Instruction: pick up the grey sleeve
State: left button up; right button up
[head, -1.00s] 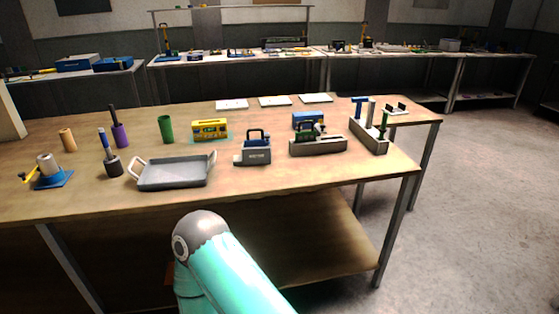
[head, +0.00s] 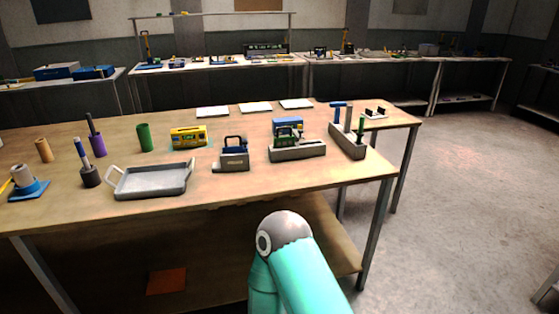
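A light grey cylinder (head: 22,175) stands on a blue base (head: 32,190) at the left end of the front table. A darker grey cylinder (head: 90,176) stands to its right, with a blue-handled tool rising from it. Another narrow grey upright (head: 348,118) stands in the long grey holder (head: 345,142) at the right. I cannot tell for sure which of these is the grey sleeve. A teal arm link of mine with a grey joint shows at the bottom, in front of the table. Neither gripper is in view.
Tan (head: 44,150), purple (head: 96,144) and green (head: 144,138) cylinders stand at the left. A grey tray (head: 152,193) lies near the table's front edge. Floor is clear right of the table.

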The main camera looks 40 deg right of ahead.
aim_at(239, 162)
jog(key=z, duration=0.55)
jog(key=i, duration=1.05)
jog(key=z, duration=0.05)
